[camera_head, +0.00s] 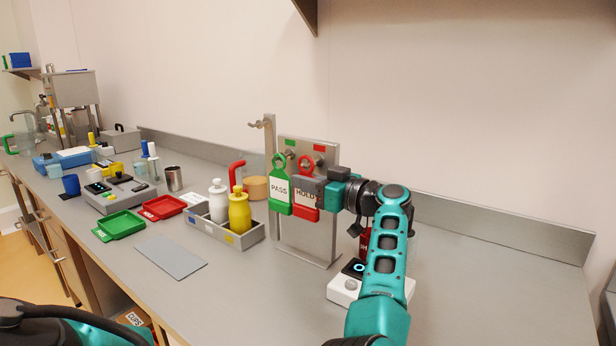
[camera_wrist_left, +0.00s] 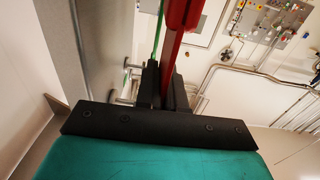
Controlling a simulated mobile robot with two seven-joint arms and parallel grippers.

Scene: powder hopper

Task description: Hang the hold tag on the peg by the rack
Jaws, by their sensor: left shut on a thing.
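The red HOLD tag (camera_head: 306,198) is upright in front of the metal board, its ring near the peg under the red mark (camera_head: 319,159). I cannot tell whether the ring is around that peg. My left gripper (camera_head: 316,188) is shut on the tag's right side. In the left wrist view the red tag (camera_wrist_left: 177,45) stands between the dark fingers (camera_wrist_left: 167,85). The green PASS tag (camera_head: 280,188) hangs at the board's left peg, close beside the HOLD tag. A separate post (camera_head: 268,155) with a small peg (camera_head: 256,124) at its top stands left of the board.
The upright board (camera_head: 310,238) stands on the bench. Left of it are a grey caddy (camera_head: 223,232) with white and yellow bottles, and red (camera_head: 162,207) and green (camera_head: 121,224) trays. A white box with a dial (camera_head: 343,291) is under my arm. The bench at right is clear.

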